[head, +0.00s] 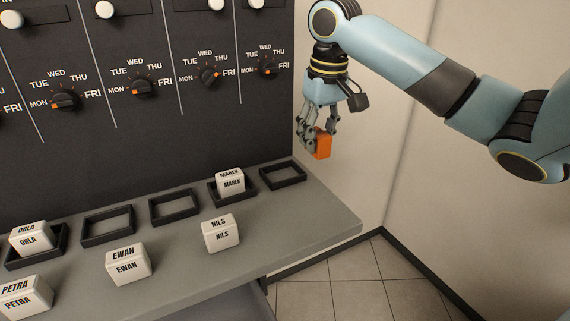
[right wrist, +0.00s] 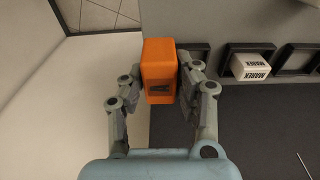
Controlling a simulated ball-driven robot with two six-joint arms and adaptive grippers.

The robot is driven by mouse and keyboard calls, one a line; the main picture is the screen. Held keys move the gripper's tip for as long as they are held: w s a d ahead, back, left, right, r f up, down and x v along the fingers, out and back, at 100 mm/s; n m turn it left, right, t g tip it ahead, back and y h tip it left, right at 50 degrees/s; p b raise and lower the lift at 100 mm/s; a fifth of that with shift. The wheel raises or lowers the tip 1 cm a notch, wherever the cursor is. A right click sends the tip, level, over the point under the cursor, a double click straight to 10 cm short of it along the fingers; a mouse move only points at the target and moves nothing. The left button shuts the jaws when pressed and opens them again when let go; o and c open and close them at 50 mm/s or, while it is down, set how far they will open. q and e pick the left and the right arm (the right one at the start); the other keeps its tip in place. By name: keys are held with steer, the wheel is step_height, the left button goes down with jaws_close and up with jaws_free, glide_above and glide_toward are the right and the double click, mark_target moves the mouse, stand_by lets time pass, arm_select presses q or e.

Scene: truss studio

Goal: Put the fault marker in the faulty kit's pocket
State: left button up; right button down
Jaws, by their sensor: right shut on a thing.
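My right gripper (head: 320,140) is shut on the orange fault marker (head: 323,146) and holds it in the air, right of the panel and above the shelf's right end. In the right wrist view the marker (right wrist: 160,65) sits between both fingers, with a dark symbol on its face. Black-framed pockets line the shelf. The rightmost pocket (head: 283,186) is empty. The one left of it holds the MAREK block (head: 231,182). Two further pockets, (head: 174,219) and (head: 108,239), are empty. A leftmost pocket holds the ORLA block (head: 30,236). My left gripper is out of view.
Blocks NILS (head: 221,234), EWAN (head: 128,264) and PETRA (head: 25,298) stand on the grey shelf (head: 300,230) before the pockets. The dark panel (head: 150,130) behind bears weekday dials; the third dial's (head: 210,76) orange mark points right, unlike its neighbours'. Floor is clear at right.

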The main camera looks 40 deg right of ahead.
steer(key=w+f, duration=0.1)
steer(key=w, duration=0.1)
steer(key=w+a+f, duration=0.1)
steer(key=w+f, duration=0.1)
steer(key=w, duration=0.1)
steer(key=w+a+f, duration=0.1)
steer(key=w, duration=0.2)
steer(key=shift+f, duration=0.4)
step_height(320, 180, down, 4)
steer(key=shift+f+p, duration=0.1)
steer(key=shift+p, duration=0.45)
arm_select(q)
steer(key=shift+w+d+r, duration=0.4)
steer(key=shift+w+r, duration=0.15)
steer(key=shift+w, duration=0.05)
arm_select(e)
steer(key=shift+f, duration=0.1)
steer(key=c, duration=1.2)
jaws_free()
steer(key=shift+c, duration=0.2)
arm_select(q)
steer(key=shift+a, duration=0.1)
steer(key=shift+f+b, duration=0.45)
steer(key=shift+b, duration=0.05)
arm_select(e)
step_height(320, 180, up, 12)
steer(key=s, duration=0.1)
steer(key=shift+s+a, duration=0.15)
steer(key=shift+a, duration=0.05)
